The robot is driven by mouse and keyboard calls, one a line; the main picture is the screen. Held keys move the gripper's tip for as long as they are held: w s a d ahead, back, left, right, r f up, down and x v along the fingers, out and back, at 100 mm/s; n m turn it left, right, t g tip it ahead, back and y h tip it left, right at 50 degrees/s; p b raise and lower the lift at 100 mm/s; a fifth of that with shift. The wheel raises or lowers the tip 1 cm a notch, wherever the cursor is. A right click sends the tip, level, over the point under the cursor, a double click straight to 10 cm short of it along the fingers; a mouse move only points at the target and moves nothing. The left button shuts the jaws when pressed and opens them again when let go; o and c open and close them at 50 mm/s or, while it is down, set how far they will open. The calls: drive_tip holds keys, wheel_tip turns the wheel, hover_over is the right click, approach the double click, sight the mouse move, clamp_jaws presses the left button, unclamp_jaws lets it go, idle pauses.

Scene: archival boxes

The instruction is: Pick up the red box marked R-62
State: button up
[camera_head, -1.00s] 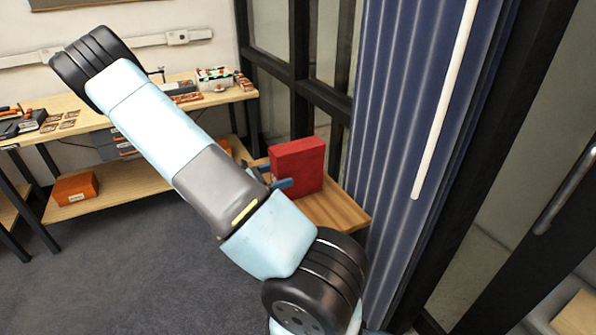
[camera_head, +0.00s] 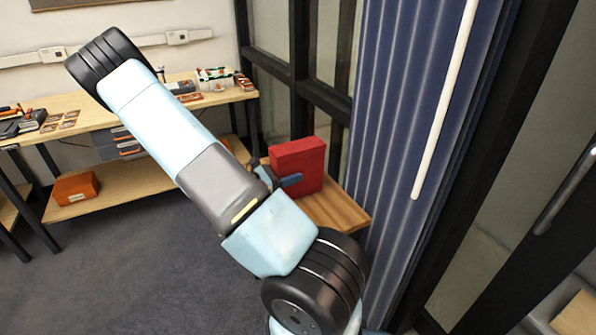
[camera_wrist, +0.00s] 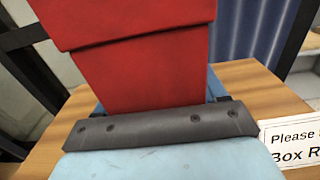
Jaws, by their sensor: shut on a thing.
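The red box (camera_head: 298,160) stands upright on a small wooden table (camera_head: 335,208) beside the blue curtain in the head view. In the wrist view the red box (camera_wrist: 140,60) fills the upper middle, right in front of my gripper, with a lid-like edge across it. No R-62 marking is readable on the faces that show. My gripper (camera_head: 285,181) is at the box's near left side, shut on it; one finger lies against the near face. The other finger is mostly hidden. The box appears to rest on the table still.
A white sign (camera_wrist: 295,142) with partly readable text "Please", "Box R" is on the table's right in the wrist view. A blue curtain (camera_head: 410,110) hangs right behind the table. A workbench (camera_head: 110,110) with small items stands at the back left, an orange box (camera_head: 76,189) on its lower shelf.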

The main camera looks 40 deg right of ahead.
drive_tip(key=c, duration=0.6)
